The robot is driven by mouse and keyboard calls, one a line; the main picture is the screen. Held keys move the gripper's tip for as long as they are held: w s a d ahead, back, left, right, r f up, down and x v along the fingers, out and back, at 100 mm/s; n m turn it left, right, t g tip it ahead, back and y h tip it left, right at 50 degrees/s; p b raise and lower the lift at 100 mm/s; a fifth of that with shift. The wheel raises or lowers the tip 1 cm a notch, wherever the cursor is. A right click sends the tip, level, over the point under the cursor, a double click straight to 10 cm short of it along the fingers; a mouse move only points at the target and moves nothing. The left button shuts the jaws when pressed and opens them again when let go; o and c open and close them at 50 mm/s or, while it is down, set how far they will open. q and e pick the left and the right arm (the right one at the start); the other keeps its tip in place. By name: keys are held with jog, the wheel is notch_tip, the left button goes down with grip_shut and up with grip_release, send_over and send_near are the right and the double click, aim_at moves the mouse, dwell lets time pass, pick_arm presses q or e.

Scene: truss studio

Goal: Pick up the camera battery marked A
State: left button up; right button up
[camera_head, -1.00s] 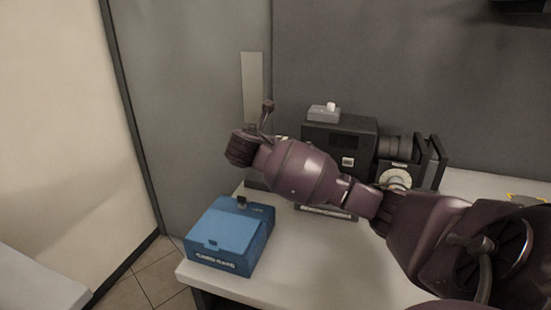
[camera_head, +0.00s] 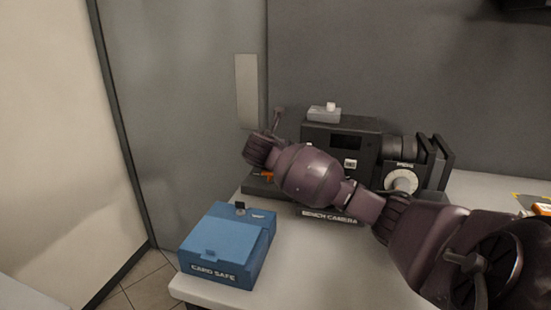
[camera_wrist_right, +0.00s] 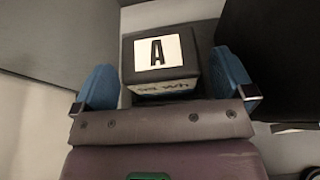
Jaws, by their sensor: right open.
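My right gripper (camera_wrist_right: 166,84) is open, with one blue finger on each side of the battery. A gap shows between the block and at least the left finger; whether the right finger touches it I cannot tell. In the head view my right arm reaches across the bench camera (camera_head: 366,150), and its fingers and the battery cannot be made out there. My left gripper is not in view.
A blue box marked CARD SAFE (camera_head: 228,240) stands at the front left corner of the white table (camera_head: 300,270). A small grey block (camera_head: 323,115) sits on top of the bench camera. The tabletop between the box and my arm is clear.

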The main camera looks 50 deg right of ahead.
jog(key=shift+w+d+f, duration=0.15)
jog(key=shift+d+f, duration=0.05)
jog(key=shift+d, duration=0.05)
jog(key=shift+d+r, duration=0.1)
jog(key=shift+r, duration=0.1)
jog(key=c, duration=1.3)
